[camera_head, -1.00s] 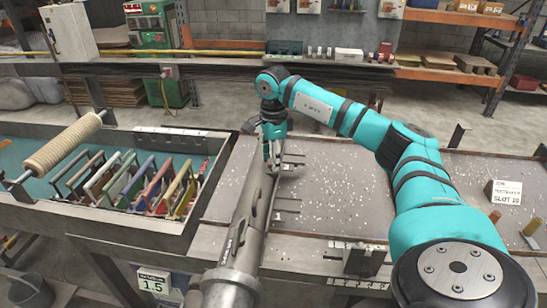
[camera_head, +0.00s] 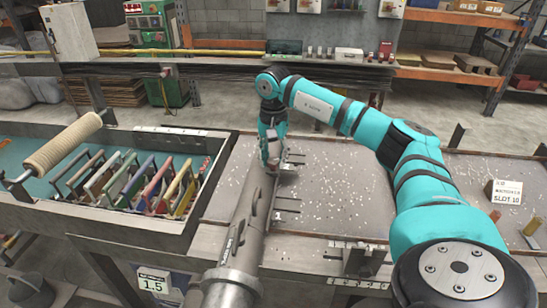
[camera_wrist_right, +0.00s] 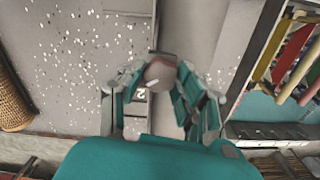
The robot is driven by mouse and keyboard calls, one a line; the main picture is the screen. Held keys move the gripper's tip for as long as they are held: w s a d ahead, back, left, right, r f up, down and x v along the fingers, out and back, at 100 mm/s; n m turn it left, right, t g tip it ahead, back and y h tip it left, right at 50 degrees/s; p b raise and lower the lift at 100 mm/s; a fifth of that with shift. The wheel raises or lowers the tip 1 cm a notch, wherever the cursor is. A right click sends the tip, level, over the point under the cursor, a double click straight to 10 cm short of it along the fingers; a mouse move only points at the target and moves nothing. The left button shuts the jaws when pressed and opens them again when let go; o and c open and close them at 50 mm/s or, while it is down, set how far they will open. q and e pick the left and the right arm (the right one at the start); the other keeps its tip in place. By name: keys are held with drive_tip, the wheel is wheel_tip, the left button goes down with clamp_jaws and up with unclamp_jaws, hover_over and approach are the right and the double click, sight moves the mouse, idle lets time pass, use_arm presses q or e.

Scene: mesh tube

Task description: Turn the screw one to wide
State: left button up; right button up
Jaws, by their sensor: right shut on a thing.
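My right gripper (camera_head: 272,163) points down at the far end of a long grey metal tube (camera_head: 240,240) that runs away from me in the head view. In the right wrist view its two fingers (camera_wrist_right: 160,88) are shut on a small rounded reddish-brown knob (camera_wrist_right: 159,73), which appears to be the screw. The fingers cover its sides. A pale tag with a dark mark (camera_wrist_right: 139,94) sits just below the knob, and I cannot tell the screw's setting. Thin metal rods (camera_head: 288,210) stick out to the right of the tube. My left gripper is not in view.
A trough (camera_head: 110,222) with several coloured frames lies left, with a ribbed roller (camera_head: 62,143) at its edge. The grey bench (camera_head: 345,185) right of the tube is strewn with white flecks. A "SLOT 10" card (camera_head: 507,192) stands far right.

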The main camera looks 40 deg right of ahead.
sight(273, 160)
drive_tip(key=n, duration=0.6)
drive_tip(key=shift+n, duration=0.3)
drive_tip(key=n, duration=0.6)
drive_tip(key=shift+r, duration=0.1)
drive_tip(key=shift+n, duration=0.3)
drive_tip(key=o, duration=1.1)
drive_tip(key=shift+o, duration=0.2)
wheel_tip(273, 160, up, 12)
